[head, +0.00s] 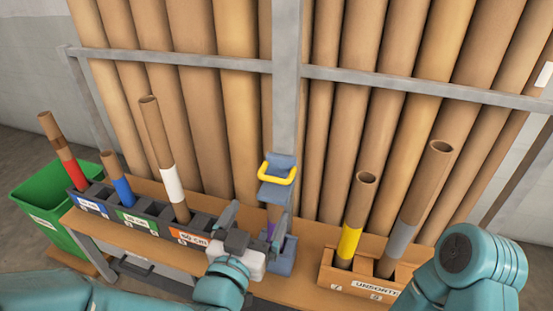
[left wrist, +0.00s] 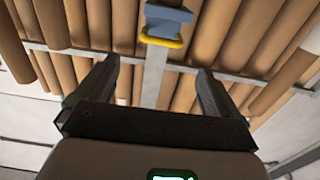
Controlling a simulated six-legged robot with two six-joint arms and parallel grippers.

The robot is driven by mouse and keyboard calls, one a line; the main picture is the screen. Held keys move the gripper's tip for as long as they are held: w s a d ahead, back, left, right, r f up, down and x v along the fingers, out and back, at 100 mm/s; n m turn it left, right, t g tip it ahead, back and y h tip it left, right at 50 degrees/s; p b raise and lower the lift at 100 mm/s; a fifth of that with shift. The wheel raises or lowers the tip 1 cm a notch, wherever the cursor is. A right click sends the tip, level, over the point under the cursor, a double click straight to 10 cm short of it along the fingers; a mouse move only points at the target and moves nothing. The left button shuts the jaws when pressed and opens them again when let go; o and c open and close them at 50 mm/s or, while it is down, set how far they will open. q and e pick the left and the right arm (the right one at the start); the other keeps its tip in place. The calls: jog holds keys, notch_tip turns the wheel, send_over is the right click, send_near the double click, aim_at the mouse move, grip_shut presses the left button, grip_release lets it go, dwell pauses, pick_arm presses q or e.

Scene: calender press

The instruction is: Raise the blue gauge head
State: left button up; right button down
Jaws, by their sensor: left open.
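The blue gauge head (head: 280,190) sits on an upright grey post in the middle of the head view, with a yellow handle (head: 293,175) on its front. In the left wrist view, the gauge head (left wrist: 168,17) and yellow handle (left wrist: 162,42) appear at the top, beyond and between the fingers. A short brown tube with a purple band (head: 271,230) stands below the head, above a blue base (head: 285,262). My left gripper (head: 250,230) is open and empty, below and left of the handle, apart from it. It also shows in the left wrist view (left wrist: 157,72). My right gripper is out of view.
A rack with labelled slots (head: 137,221) holds red, blue and white banded tubes at left. An unsorted box (head: 345,282) holds yellow and grey banded tubes at right. A green bin (head: 42,200) stands far left. Tall tubes and grey rails (head: 430,92) fill the back.

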pick_arm(q)
jog(key=b+x, duration=0.1)
jog(key=x, duration=1.2)
jog(key=shift+w+f, duration=0.1)
jog(key=shift+w, duration=0.15)
jog(key=shift+c, duration=0.4)
jog(key=c, duration=1.1)
notch_tip(320, 180, up, 19)
jog(key=p, duration=1)
jog(key=shift+d+p, duration=0.1)
jog(key=shift+p, duration=0.25)
notch_tip(320, 180, up, 21)
jog(key=p, duration=1.6)
send_over(273, 181)
jog(key=w, duration=0.2)
jog(key=shift+w+d+r, duration=0.15)
jog(key=shift+d+r, duration=0.2)
jog(key=shift+d, duration=0.05)
jog(key=shift+r, duration=0.1)
jog(key=o, duration=1.2)
jog(key=shift+d, duration=0.15)
